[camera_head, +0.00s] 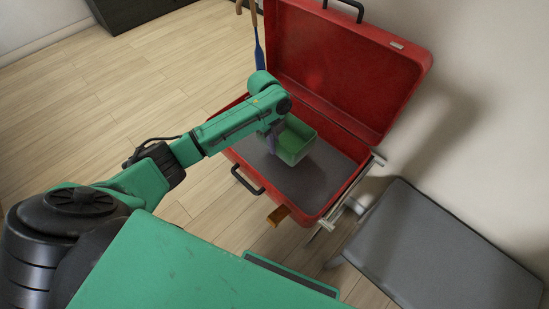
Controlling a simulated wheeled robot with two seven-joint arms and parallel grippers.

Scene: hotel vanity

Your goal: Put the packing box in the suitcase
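The open red suitcase (345,197) rests on a stand, its lid raised against the wall side and its grey floor visible. The green packing box (296,146), open at the top, is inside the suitcase outline, over the grey floor. I cannot tell whether it touches the floor. My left arm comes in from the left, and my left gripper (272,138) points down at the box's left side. Its fingers are small and partly hidden by the arm and the box, so their opening does not show. My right gripper is out of view.
A grey-topped bench (446,252) stands right of the suitcase, close to the wall. A blue and brown long-handled item (258,48) is behind the suitcase's left side. A dark cabinet (135,12) is at the top left. The wooden floor at left is clear.

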